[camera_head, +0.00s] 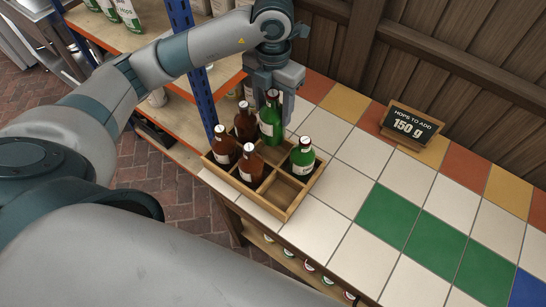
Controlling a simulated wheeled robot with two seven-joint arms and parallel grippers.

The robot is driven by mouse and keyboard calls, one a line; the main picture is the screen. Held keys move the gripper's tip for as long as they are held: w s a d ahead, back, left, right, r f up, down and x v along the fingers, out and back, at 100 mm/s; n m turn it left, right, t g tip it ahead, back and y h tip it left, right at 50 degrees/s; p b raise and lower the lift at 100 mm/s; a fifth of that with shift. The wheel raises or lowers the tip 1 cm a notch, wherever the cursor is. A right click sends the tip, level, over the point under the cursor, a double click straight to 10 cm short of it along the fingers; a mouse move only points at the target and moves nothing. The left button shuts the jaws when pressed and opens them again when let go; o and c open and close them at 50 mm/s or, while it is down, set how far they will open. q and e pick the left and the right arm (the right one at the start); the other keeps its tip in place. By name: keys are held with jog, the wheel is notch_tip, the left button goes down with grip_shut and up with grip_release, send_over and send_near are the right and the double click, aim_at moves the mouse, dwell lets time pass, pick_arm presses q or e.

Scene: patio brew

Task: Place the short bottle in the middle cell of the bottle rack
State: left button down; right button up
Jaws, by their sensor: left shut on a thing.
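The wooden bottle rack (244,190) stands at the left end of the tiled counter. My left gripper (275,93) points down at the rack's back side and is shut on the neck of a green bottle (271,124). That bottle is upright, with its lower part at or just above the rack; I cannot tell whether it touches the rack floor. Another green bottle (302,160) stands in the rack's right part. Three brown bottles stand in the left part: one at left (224,151), one at back (245,123), one in front (251,166). Empty cells show near the middle and front right.
A sign reading 150 g (411,123) stands at the counter's back, before a wooden wall (470,80). The white and coloured tiles (400,180) right of the rack are clear. A blue shelf post (202,95) rises close to the rack's left side.

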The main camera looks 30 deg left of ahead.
aim_at(273, 121)
dwell(0.3)
pick_arm(q)
notch_tip(273, 121, down, 5)
jog(key=shift+f+p, duration=0.1)
jog(key=shift+p, duration=0.85)
jog(key=shift+f, duration=0.55)
notch_tip(273, 121, down, 2)
jog(key=shift+f+p, duration=0.2)
jog(key=shift+p, duration=0.4)
jog(key=shift+f, duration=0.55)
